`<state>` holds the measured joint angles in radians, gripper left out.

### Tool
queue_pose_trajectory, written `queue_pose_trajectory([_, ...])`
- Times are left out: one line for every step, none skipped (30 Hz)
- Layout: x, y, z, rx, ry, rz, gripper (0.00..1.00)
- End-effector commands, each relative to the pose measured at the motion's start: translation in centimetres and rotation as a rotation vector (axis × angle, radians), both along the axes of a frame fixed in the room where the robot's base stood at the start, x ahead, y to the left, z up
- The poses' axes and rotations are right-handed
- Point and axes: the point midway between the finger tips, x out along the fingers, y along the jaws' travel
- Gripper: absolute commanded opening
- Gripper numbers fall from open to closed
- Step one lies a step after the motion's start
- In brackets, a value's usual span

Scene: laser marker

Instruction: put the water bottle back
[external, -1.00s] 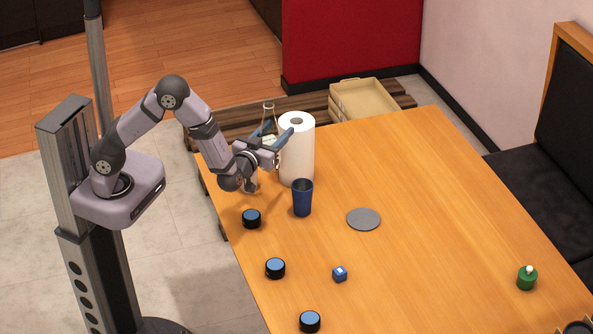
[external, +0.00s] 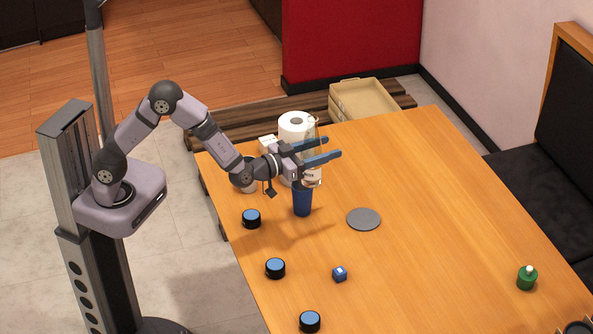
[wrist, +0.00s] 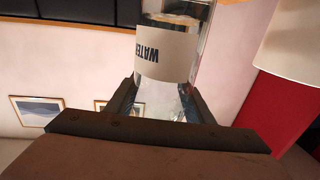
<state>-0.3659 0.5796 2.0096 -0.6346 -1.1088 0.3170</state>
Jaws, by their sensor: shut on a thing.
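My gripper (external: 318,157) is shut on the water bottle (external: 313,174), a clear bottle with a white label. It holds the bottle upright in the air, near the blue cup and the paper towel roll in the external view. In the wrist view the bottle (wrist: 170,50) stands between the fingers, and its label reads "WATER" upside down. A flat grey disc (external: 363,219) lies bare on the table, to the right of and nearer than the bottle.
A dark blue cup (external: 302,203) stands just below the bottle in the picture. The paper towel roll (external: 294,126) is behind it. The table's right middle is clear.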

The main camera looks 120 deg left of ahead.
Motion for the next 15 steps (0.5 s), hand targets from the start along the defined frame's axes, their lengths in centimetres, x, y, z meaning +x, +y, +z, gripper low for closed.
queue_pose_trajectory([1.6, -0.9, -0.1, 0.003, -0.006, -0.062, 0.08])
queue_pose_trajectory([2.6, -1.4, -0.1, 0.003, -0.005, -0.101, 0.08])
queue_pose_trajectory([3.7, -2.2, 0.0, 0.003, -0.005, -0.151, 0.08])
queue_pose_trajectory([4.5, -2.8, -0.1, 0.003, -0.004, -0.186, 0.08])
queue_pose_trajectory([5.3, -3.4, 0.0, 0.002, -0.005, -0.221, 0.08])
queue_pose_trajectory([6.2, -4.2, 0.0, 0.004, -0.005, -0.262, 0.08])
queue_pose_trajectory([6.8, -4.7, -0.1, 0.002, -0.003, -0.292, 0.08])
queue_pose_trajectory([7.3, -5.2, -0.1, 0.003, -0.004, -0.317, 0.08])
queue_pose_trajectory([8.0, -5.9, -0.1, 0.003, -0.004, -0.351, 0.08])
queue_pose_trajectory([8.4, -6.2, -0.1, 0.002, -0.003, -0.37, 0.08])
queue_pose_trajectory([8.7, -6.7, -0.1, 0.003, -0.004, -0.391, 0.08])
queue_pose_trajectory([9.2, -7.1, -0.1, 0.003, -0.003, -0.415, 0.08])
queue_pose_trajectory([9.4, -7.4, -0.1, 0.001, -0.004, -0.429, 0.08])
queue_pose_trajectory([9.7, -7.7, -0.2, 0.003, -0.003, -0.444, 0.08])
queue_pose_trajectory([10.0, -8.1, -0.2, 0.002, -0.004, -0.463, 0.08])
